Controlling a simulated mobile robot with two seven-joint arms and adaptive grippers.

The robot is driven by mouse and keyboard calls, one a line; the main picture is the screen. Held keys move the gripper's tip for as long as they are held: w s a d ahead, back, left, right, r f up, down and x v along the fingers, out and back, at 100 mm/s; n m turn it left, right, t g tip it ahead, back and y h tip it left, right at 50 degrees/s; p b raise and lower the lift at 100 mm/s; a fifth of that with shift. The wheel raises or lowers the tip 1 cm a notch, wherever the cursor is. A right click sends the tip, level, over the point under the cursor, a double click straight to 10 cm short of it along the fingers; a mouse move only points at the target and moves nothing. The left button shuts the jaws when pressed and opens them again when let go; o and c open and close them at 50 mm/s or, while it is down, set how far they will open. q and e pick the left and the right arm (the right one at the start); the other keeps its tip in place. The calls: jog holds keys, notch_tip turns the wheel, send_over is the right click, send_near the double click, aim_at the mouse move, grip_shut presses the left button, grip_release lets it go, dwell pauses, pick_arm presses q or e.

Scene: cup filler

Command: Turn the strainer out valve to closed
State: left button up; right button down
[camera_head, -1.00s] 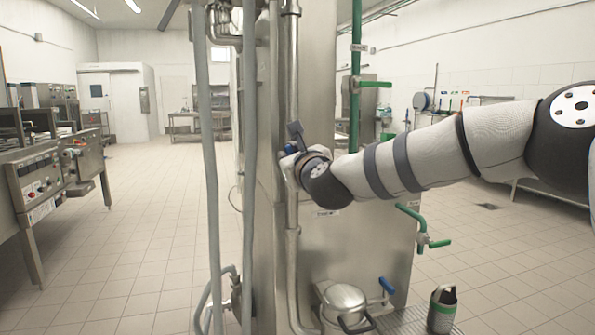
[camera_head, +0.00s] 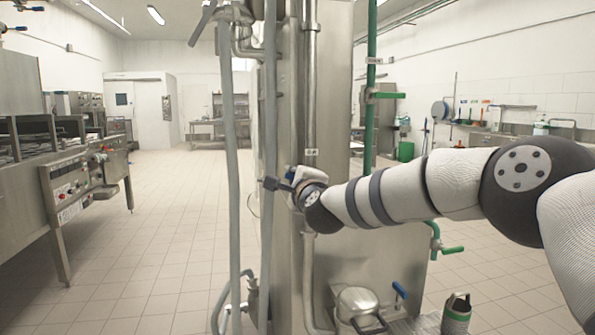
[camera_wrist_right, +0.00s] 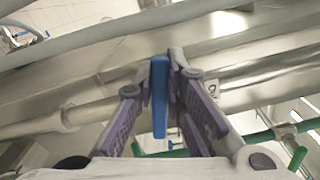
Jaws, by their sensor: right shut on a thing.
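The valve has a blue handle (camera_wrist_right: 160,97), seen between the fingers of my right gripper (camera_wrist_right: 161,62) in the right wrist view. The gripper is shut on this handle. In the head view my right gripper (camera_head: 290,182) is at the vertical steel pipe (camera_head: 309,265) on the front of the tall steel machine. I cannot read a label naming this valve. My left gripper is not in view.
Grey hoses (camera_head: 231,180) hang left of the machine. A green pipe (camera_head: 371,80) with green valve handles stands to the right. Another blue handle (camera_head: 399,289) sits low by a round steel lid (camera_head: 358,301). A control bench (camera_head: 75,190) stands left, with open floor between.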

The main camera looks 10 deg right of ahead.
jog(key=shift+a+f+n, duration=0.1)
jog(key=shift+f+n, duration=0.3)
jog(key=shift+n, duration=0.45)
jog(key=shift+f+n, duration=0.35)
jog(key=shift+n, duration=0.5)
jog(key=c, duration=1.6)
grip_release()
jog(key=shift+f, duration=0.1)
jog(key=s, duration=1.2)
jog(key=shift+d, duration=0.25)
